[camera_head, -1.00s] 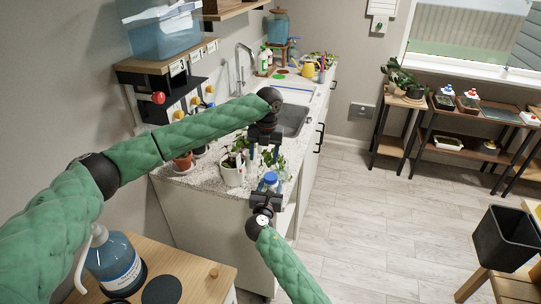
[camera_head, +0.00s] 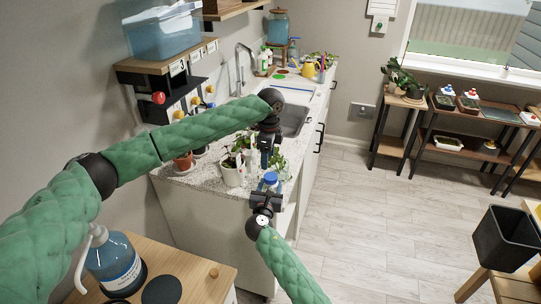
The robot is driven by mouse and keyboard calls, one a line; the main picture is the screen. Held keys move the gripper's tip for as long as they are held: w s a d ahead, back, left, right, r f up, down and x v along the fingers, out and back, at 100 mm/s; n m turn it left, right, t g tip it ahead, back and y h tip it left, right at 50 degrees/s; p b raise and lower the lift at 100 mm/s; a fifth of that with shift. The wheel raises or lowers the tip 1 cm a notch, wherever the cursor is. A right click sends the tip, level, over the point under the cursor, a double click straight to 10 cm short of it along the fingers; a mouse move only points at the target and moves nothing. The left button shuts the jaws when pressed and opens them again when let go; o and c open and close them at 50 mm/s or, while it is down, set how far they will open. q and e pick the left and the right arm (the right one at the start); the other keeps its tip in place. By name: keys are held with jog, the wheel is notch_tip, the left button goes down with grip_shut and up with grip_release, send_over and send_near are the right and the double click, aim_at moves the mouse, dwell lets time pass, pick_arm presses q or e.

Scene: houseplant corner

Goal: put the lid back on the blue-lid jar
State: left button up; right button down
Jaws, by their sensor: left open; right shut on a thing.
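A small blue lid (camera_head: 270,178) shows at the tips of my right gripper (camera_head: 268,189), in front of the counter's near end. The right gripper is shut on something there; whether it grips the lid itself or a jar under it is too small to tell. Clear, glassy shapes beside the lid could be the jar, but its outline is not distinct. My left gripper (camera_head: 270,158) is open, its fingers pointing down just above and behind the blue lid, among the plant leaves. It appears empty.
A white pot (camera_head: 231,174) with a leafy plant stands left of the grippers on the speckled counter (camera_head: 205,178). A terracotta pot (camera_head: 183,161) is farther left. The sink (camera_head: 293,119) lies behind.

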aim_at(271, 176)
pick_arm(q)
jog(key=n, duration=0.4)
jog(key=shift+d, duration=0.2)
jog(key=n, duration=0.4)
jog(key=shift+d, duration=0.15)
jog(key=n, duration=0.4)
jog(key=shift+n, duration=0.3)
jog(key=n, duration=0.4)
jog(key=shift+d+n, duration=0.1)
jog(key=shift+n, duration=0.3)
jog(key=shift+f, duration=0.1)
jog(key=shift+f, duration=3.9)
jog(key=shift+c, duration=0.2)
